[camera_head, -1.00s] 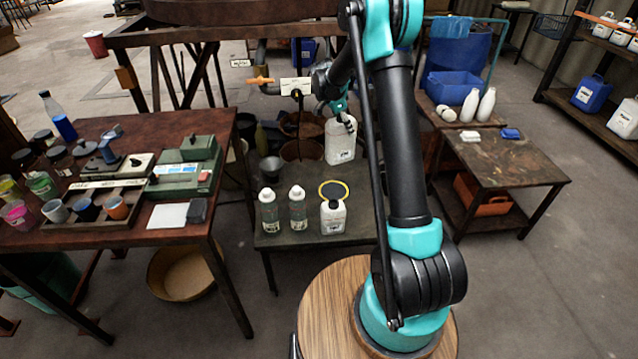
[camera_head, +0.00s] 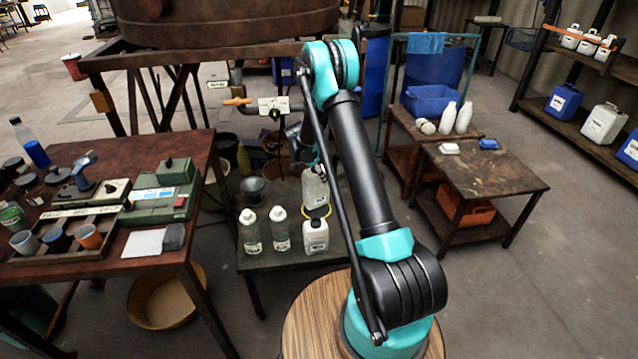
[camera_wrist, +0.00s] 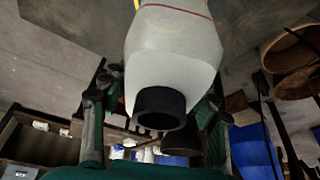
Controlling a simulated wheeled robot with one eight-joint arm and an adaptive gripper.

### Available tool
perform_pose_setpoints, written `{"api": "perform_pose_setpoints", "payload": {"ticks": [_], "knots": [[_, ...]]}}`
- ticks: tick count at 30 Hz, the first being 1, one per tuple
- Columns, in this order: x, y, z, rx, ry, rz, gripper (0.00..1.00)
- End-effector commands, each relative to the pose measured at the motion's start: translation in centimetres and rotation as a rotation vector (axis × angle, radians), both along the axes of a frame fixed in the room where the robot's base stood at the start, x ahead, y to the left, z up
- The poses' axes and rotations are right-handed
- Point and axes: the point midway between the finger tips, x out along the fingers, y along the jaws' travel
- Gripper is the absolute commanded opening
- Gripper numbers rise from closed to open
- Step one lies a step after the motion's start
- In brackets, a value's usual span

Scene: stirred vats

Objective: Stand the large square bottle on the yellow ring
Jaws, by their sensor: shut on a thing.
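The large square bottle (camera_head: 315,188) is pale white-grey, and my gripper (camera_head: 318,165) is shut on it near its top. In the wrist view the bottle (camera_wrist: 172,48) fills the upper middle, its black mouth (camera_wrist: 160,107) towards the camera, between the green fingers of my gripper (camera_wrist: 152,118). The yellow ring (camera_head: 328,211) shows around the bottle's lower end in the head view, on the low dark table. The bottle hides much of the ring. I cannot tell whether its base touches the table or hangs just above.
A smaller white bottle (camera_head: 315,236) stands just in front of the ring. Two labelled bottles (camera_head: 250,232) (camera_head: 281,230) stand to its left on the low table (camera_head: 290,258). A crowded brown table (camera_head: 190,240) is at the left, and a worktable (camera_head: 490,170) at the right.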

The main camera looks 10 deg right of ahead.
Motion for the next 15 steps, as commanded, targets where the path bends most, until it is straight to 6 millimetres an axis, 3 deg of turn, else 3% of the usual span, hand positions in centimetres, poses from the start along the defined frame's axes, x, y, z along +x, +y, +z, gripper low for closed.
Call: {"api": "perform_pose_setpoints", "payload": {"ticks": [10, 15], "knots": [[0.0, 0.0, -3.6, 0.0, 0.0, 0.0, 0.13], [0.0, 0.0, -3.9, 0.0, 0.0, 0.0, 0.13]]}}
